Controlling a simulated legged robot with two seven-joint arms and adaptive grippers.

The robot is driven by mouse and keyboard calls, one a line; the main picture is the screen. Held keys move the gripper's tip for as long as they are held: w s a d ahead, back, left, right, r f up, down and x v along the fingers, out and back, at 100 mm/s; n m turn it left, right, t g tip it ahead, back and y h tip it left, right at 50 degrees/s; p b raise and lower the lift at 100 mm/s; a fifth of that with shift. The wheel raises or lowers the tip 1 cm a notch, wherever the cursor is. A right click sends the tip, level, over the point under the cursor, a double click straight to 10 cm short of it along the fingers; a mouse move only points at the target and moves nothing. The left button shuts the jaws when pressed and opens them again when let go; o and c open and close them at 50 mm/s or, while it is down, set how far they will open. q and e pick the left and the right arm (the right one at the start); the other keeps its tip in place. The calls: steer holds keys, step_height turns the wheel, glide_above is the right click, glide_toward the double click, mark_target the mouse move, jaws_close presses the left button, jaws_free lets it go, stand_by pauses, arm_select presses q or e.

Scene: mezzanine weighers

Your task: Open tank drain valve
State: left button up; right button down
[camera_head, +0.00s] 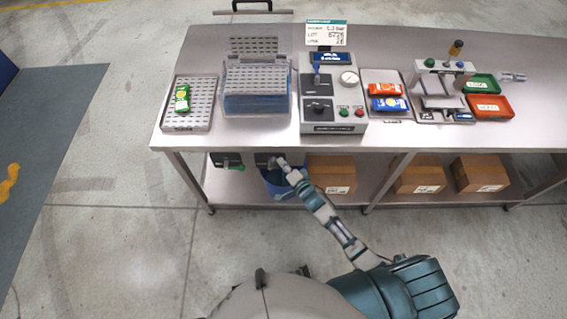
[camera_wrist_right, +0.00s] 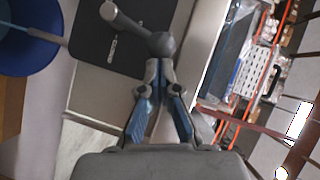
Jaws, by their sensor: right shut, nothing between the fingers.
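The tank (camera_head: 256,101), a clear box with blue liquid and a perforated grey top, stands on the steel bench. Below the bench's front edge is a dark plate (camera_head: 262,159), mostly behind my gripper; in the wrist view it is black (camera_wrist_right: 112,47). A grey lever with a round hub (camera_wrist_right: 162,45) and a ball end sits over this plate, apparently the drain valve. My right gripper (camera_head: 281,163) is at it. In the wrist view the right gripper (camera_wrist_right: 158,66) is shut and empty, its fingertips close against the hub; contact is unclear. My left gripper is out of view.
A blue bucket (camera_head: 281,188) stands on the lower shelf under the valve, beside cardboard boxes (camera_head: 332,174). A second dark fitting with a green part (camera_head: 228,161) hangs to the left. A control box (camera_head: 331,98) and trays stand on the bench (camera_head: 385,50).

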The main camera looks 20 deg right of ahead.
arm_select(q)
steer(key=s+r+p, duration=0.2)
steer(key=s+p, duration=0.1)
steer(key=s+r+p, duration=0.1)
steer(key=p, duration=0.1)
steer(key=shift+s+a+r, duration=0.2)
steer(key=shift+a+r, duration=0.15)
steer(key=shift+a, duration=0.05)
arm_select(e)
steer(key=shift+w+a+r+n+g+h, duration=0.15)
steer(key=shift+a+r+n+g+h, duration=0.2)
steer(key=shift+a+n, duration=0.2)
steer(key=shift+w+a+r+n+g+h, duration=0.15)
steer(key=shift+a+r+n+g+h, duration=0.15)
steer(key=shift+a+n, duration=0.2)
